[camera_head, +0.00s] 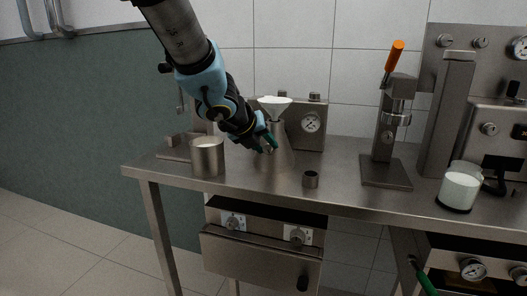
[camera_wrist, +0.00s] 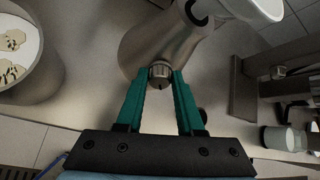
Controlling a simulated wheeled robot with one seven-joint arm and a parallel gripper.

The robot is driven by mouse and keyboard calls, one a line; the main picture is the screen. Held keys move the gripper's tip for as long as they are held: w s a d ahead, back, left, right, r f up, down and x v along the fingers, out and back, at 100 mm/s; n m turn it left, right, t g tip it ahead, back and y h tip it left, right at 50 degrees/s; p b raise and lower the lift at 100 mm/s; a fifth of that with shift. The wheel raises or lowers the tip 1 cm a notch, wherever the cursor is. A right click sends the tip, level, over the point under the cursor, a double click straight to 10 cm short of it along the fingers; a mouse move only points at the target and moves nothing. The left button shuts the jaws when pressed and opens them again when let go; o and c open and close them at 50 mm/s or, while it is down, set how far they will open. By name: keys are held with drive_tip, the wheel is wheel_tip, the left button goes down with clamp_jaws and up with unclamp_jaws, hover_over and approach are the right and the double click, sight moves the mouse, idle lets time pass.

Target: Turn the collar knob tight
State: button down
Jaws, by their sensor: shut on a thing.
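The collar knob (camera_wrist: 160,74) is a small ridged metal knob on the side of a conical steel vessel (camera_wrist: 150,42). In the head view the vessel (camera_head: 278,150) stands on the steel table with a white funnel (camera_head: 274,105) in its top. My gripper (camera_wrist: 160,80) has its two green fingers on either side of the knob, shut on it. In the head view my gripper (camera_head: 268,143) reaches in from the upper left at the vessel's side. There the knob is hidden by the fingers.
A steel pot (camera_head: 207,158) with pale contents stands left of the vessel, close to my wrist. A lever press (camera_head: 386,150) and a glass of white liquid (camera_head: 459,188) stand further right. A gauge box (camera_head: 311,137) is behind.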

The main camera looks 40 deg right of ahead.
drive_tip(key=m, duration=0.1)
drive_tip(key=m+t+y+b, duration=0.1)
drive_tip(key=m, duration=0.1)
drive_tip(key=shift+s+d, duration=0.15)
drive_tip(key=shift+s, duration=0.05)
drive_tip(key=shift+s+m+t+y, duration=0.1)
drive_tip(key=shift+m+t+y, duration=0.5)
drive_tip(key=shift+m, duration=0.8)
drive_tip(key=shift+f, duration=0.1)
drive_tip(key=c, duration=0.5)
unclamp_jaws()
